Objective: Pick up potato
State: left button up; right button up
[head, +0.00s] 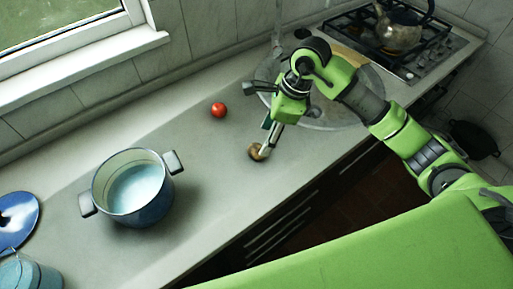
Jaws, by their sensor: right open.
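The potato (254,151) is a small brown lump on the grey counter, near its front edge. My right gripper (267,148) reaches down to it from the upper right. Its jaws are open, with a fingertip right at the potato's right side and partly over it. I cannot tell whether the finger touches it. The potato rests on the counter. My left gripper is not in view.
A red tomato (219,110) lies up and left of the potato. A blue enamel pot (150,207) stands at left, with a blue lid (17,219) beyond. A round sink (372,82) and a stove with a kettle (398,30) lie upper right. Counter between pot and potato is clear.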

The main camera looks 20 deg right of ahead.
aim_at(259, 147)
jog(key=shift+x, duration=0.8)
jog(key=shift+a+f+p, duration=0.2)
jog(key=shift+p, duration=0.1)
jog(key=p+x, duration=0.1)
jog(key=x, duration=0.2)
jog(key=shift+w+a+f+p, duration=0.1)
jog(key=shift+w+f+p, duration=0.05)
jog(key=shift+f+p, duration=0.2)
jog(key=shift+w+a+f, duration=0.1)
jog(key=shift+f, duration=0.35)
jog(key=c, duration=1.2)
